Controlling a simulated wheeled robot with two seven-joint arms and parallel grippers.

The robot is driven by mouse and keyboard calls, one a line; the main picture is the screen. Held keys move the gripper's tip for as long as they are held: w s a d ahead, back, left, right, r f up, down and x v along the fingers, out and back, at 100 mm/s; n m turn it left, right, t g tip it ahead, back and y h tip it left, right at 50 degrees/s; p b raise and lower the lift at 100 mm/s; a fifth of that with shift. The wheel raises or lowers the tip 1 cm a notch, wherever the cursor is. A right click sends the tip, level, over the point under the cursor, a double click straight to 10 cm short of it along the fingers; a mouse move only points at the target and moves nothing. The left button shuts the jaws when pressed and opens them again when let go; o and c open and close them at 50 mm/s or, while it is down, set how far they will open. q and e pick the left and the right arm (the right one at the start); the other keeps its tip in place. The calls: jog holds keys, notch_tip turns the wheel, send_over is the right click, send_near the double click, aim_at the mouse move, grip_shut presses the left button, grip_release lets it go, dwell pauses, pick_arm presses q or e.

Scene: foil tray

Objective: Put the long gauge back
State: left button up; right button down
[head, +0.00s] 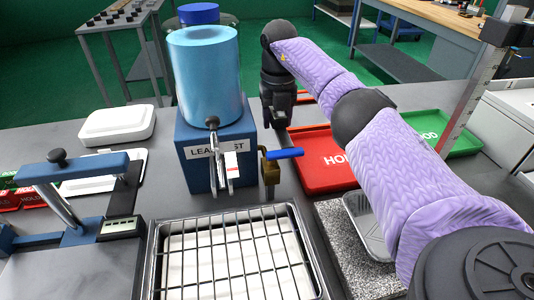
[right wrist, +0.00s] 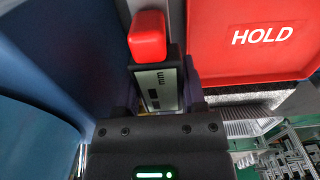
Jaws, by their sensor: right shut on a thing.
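My right gripper (head: 280,118) is behind and to the right of the blue leak-test box (head: 200,160), pointing down. In the right wrist view my right gripper (right wrist: 160,105) is shut on a gauge (right wrist: 158,88), with a pale face marked "mm" and a red end (right wrist: 148,38) standing out beyond the fingers. The gauge's lower part is hidden by the gripper. In the head view the held gauge is not clearly visible. My left gripper is not in view.
A red HOLD tray (head: 311,181) and a green GOOD tray (head: 462,146) lie to the right. A blue-handled valve (head: 270,172) juts from the box. A wire rack (head: 158,262) is in front. A foil tray (head: 362,212) sits on a granite slab (head: 335,245). A sealer (head: 85,165) stands left.

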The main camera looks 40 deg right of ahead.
notch_tip(320, 180, down, 8)
jog(key=shift+f+b, duration=0.25)
jog(key=shift+b, duration=0.9)
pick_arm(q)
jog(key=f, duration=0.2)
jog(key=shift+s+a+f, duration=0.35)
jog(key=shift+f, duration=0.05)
pick_arm(e)
jog(key=shift+r, duration=0.15)
jog(key=shift+c, duration=2.2)
grip_release()
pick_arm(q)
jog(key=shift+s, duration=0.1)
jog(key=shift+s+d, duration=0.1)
